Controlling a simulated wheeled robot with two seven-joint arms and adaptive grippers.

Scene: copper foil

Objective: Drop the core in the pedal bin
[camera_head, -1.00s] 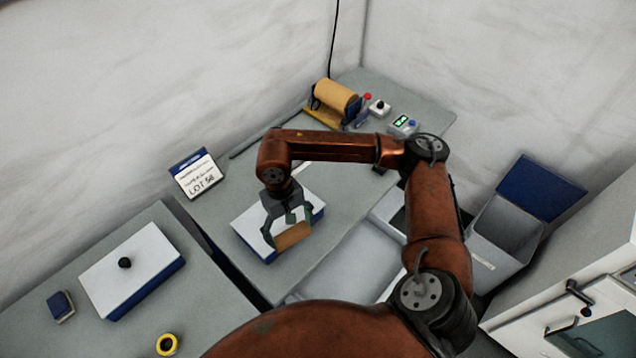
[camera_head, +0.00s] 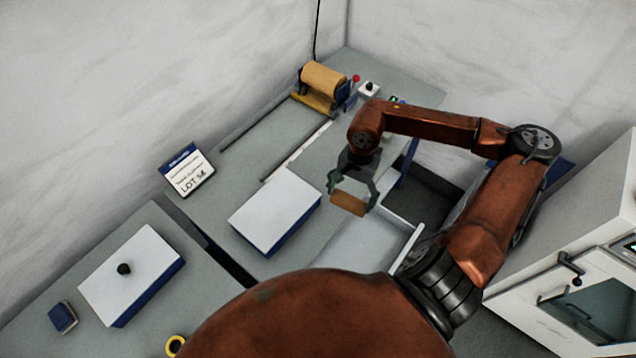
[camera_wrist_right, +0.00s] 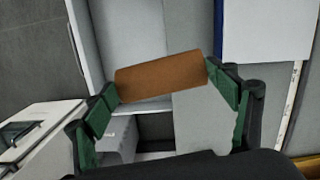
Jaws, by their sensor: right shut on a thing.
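The core, a brown cardboard cylinder (camera_head: 348,203), is held between the fingers of my right gripper (camera_head: 352,190). In the right wrist view the core (camera_wrist_right: 162,78) lies across between the green finger pads, gripped at its two ends. My left gripper is not in view.
A white box with blue sides (camera_head: 274,212) lies on the grey table (camera_head: 235,160), with a foil roll on a stand (camera_head: 323,78) at the back. An open pale compartment (camera_head: 362,245) lies below the gripper. A white cabinet (camera_head: 570,280) stands at right.

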